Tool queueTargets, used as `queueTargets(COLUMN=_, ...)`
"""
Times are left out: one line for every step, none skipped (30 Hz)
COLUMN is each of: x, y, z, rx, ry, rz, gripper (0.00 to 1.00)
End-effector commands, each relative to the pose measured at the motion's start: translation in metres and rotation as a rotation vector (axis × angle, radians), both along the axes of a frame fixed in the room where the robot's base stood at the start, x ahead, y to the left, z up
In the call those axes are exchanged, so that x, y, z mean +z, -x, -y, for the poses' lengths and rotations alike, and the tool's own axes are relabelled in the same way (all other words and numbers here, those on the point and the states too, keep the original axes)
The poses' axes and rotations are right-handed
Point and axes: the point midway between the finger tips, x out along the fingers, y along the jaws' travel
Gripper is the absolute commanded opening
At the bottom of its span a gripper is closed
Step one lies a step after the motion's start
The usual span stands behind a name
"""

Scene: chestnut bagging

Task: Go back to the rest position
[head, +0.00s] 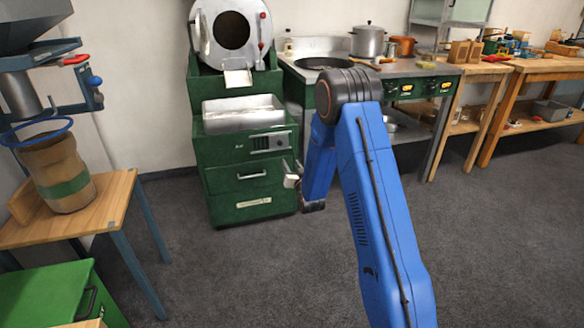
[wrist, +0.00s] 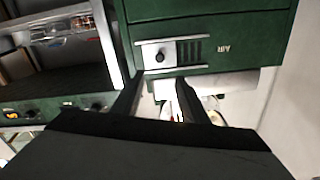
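My gripper (wrist: 160,80) shows in the wrist view as two dark fingers with a gap between them. It is open, with nothing visibly held. In the head view my blue arm bends down from its elbow, and its wrist hangs in front of the right side of the green roasting machine (head: 250,172). The fingers are hard to make out there. The wrist view shows the machine's green front (wrist: 235,35) and control panel beyond the fingers, apparently upside down.
A metal tray (head: 243,112) sits in the machine. At left, a brown sack (head: 57,165) stands on a wooden table (head: 110,195) under a blue ring, with a green box (head: 45,295) below. A steel stove counter (head: 410,72) and workbenches line the back right. Floor between is clear.

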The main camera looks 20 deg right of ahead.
Motion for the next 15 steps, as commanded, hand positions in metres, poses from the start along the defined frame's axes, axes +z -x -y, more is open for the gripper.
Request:
queueTargets(x=-0.0001, y=-0.0005, z=-0.0001, rx=0.0, ry=0.0, rz=0.0, gripper=0.4)
queueTargets(x=-0.0001, y=-0.0007, z=-0.0001, rx=0.0, ry=0.0, rz=0.0, gripper=0.4)
queueTargets(x=-0.0001, y=-0.0007, z=-0.0001, rx=0.0, ry=0.0, rz=0.0, gripper=0.4)
queueTargets(x=0.0, y=-0.0008, z=-0.0002, rx=0.0, ry=0.0, rz=0.0, gripper=0.4)
queueTargets(x=0.0, y=-0.0008, z=-0.0002, rx=0.0, ry=0.0, rz=0.0, gripper=0.4)
queueTargets(x=-0.0001, y=-0.0007, z=-0.0001, rx=0.0, ry=0.0, rz=0.0, gripper=0.4)
queueTargets(x=-0.0001, y=-0.0007, z=-0.0001, rx=0.0, ry=0.0, rz=0.0, gripper=0.4)
queueTargets(x=-0.0001, y=-0.0007, z=-0.0001, rx=0.0, ry=0.0, rz=0.0, gripper=0.4)
queueTargets(x=-0.0001, y=-0.0007, z=-0.0001, rx=0.0, ry=0.0, rz=0.0, gripper=0.4)
queueTargets(x=0.0, y=-0.0006, z=-0.0002, rx=0.0, ry=0.0, rz=0.0, gripper=0.4)
queueTargets(x=0.0002, y=-0.0006, z=-0.0001, rx=0.0, ry=0.0, rz=-0.001, gripper=0.4)
queueTargets(x=0.0014, y=-0.0004, z=-0.0001, rx=0.001, ry=0.001, rz=-0.002, gripper=0.4)
queueTargets(x=0.003, y=-0.0001, z=-0.0002, rx=0.0, ry=0.001, rz=-0.004, gripper=0.4)
queueTargets(x=0.0053, y=0.0004, z=-0.0002, rx=0.0, ry=0.002, rz=-0.008, gripper=0.4)
queueTargets(x=0.0099, y=0.0015, z=-0.0003, rx=0.0, ry=0.004, rz=-0.015, gripper=0.4)
